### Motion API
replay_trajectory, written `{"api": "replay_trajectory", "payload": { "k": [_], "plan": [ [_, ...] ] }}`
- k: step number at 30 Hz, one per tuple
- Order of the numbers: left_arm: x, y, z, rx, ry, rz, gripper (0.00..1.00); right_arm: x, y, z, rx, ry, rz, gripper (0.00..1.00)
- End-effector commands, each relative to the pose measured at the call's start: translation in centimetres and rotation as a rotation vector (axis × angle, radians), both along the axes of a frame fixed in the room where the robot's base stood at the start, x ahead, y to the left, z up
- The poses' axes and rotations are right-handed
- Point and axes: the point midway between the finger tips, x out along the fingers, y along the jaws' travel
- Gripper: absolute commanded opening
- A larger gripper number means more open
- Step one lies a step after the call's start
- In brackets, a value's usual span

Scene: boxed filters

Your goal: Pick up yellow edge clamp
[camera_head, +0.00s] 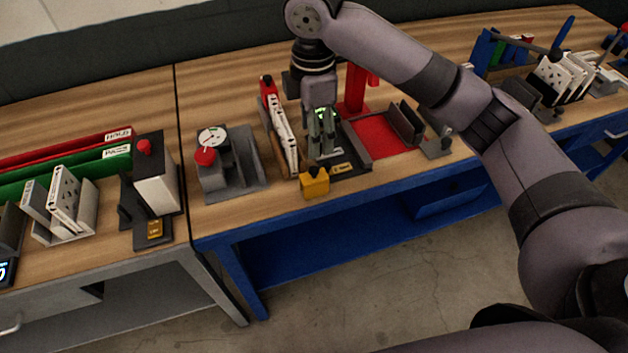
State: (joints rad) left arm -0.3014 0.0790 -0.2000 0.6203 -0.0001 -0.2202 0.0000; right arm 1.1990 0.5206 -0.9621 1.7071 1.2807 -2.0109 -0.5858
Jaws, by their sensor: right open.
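The yellow edge clamp (314,183) sits at the front edge of the wooden bench with the blue frame. My right gripper (321,153) hangs pointing down just behind and above the clamp, apart from it as far as I can tell. Its fingers are open, with green light showing at its body. A dark base with a small yellow label (343,168) lies beneath the fingers. My left gripper is not in view.
A white filter panel (281,132) stands left of my gripper. A grey gauge fixture with a red knob (205,157) is further left. A red plate (382,135) and red post (355,90) lie to the right. Filter racks stand at far right and left.

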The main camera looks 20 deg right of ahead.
Motion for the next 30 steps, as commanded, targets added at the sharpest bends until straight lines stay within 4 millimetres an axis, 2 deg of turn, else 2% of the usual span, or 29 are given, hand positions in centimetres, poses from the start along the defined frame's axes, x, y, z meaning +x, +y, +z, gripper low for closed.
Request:
{"api": "replay_trajectory", "payload": {
  "k": [1,3,12,20,24,30],
  "plan": [
    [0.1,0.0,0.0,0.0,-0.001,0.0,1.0,-0.1,0.1,-1.4,0.002,0.007,0.001,0.53],
    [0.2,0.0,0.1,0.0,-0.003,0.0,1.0,-0.1,0.1,-2.9,0.002,0.005,0.001,0.53],
    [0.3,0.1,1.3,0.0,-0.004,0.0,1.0,0.0,-0.1,-8.4,0.0,0.001,-0.002,0.53],
    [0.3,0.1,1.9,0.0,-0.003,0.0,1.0,0.2,-0.3,-10.3,0.0,0.001,-0.002,0.53],
    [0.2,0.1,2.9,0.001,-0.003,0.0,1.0,0.6,-0.8,-12.3,-0.001,0.002,-0.002,0.53],
    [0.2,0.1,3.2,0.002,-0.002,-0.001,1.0,0.6,-0.8,-14.6,0.0,-0.001,0.0,0.53]
  ]
}}
